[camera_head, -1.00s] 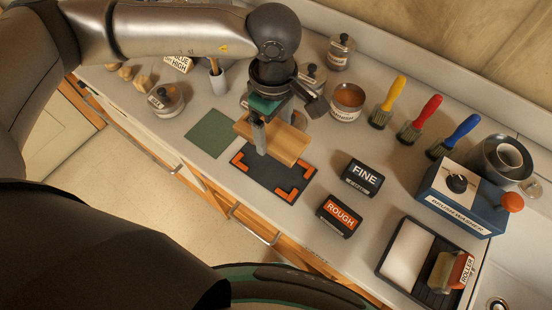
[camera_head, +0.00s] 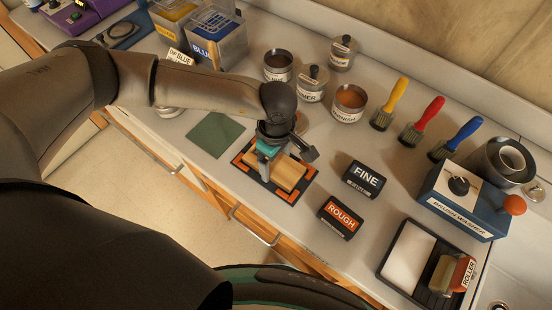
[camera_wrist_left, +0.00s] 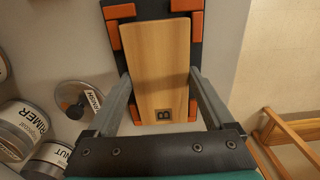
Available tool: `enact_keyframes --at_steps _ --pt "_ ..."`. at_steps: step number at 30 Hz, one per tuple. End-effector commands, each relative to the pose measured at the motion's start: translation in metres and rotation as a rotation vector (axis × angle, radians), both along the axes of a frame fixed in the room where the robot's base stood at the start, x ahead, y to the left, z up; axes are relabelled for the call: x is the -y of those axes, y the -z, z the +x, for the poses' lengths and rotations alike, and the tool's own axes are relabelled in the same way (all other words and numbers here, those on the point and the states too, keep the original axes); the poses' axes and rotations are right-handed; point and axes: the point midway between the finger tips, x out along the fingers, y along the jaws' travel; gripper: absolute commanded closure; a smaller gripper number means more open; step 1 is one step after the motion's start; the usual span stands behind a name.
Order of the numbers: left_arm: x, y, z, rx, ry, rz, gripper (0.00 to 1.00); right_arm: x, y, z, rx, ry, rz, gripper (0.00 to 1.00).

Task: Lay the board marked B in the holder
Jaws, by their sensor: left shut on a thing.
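The light wooden board marked B (camera_head: 289,175) is over the dark holder with orange corner pieces (camera_head: 290,197). In the left wrist view the letter B shows at the near end of the board (camera_wrist_left: 158,65), and the board lines up between the orange corners of the holder (camera_wrist_left: 120,12). The board looks flat and very low; I cannot tell whether it rests fully on the base. My left gripper (camera_head: 268,160) is shut on the board, one finger along each long side (camera_wrist_left: 160,80). My right gripper is not in view.
A green mat (camera_head: 215,134) lies left of the holder. FINE (camera_head: 363,179) and ROUGH (camera_head: 340,217) blocks stand to its right. Several cans and jars, including a varnish can (camera_head: 349,103), stand behind. The brush washer (camera_head: 462,199) and roller tray (camera_head: 407,255) are further right.

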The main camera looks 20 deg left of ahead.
Motion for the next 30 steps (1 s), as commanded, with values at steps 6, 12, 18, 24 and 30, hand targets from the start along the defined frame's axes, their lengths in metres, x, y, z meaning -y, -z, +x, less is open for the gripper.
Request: enact_keyframes --at_steps 6,12,18,24,30 --pt "0.0 0.004 0.0 0.0 -0.001 0.0 0.12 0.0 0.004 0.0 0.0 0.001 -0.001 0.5" --pt "0.0 0.002 0.0 0.0 -0.001 0.0 0.0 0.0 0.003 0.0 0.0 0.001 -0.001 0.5" --pt "0.0 0.001 0.0 0.0 -0.001 0.0 0.0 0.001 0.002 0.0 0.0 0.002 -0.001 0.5" --pt "0.0 -0.022 0.001 0.003 0.0 -0.002 0.0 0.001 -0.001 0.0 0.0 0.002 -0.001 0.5" --pt "0.0 -0.067 0.002 0.005 0.0 -0.003 0.0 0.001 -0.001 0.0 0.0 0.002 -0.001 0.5"
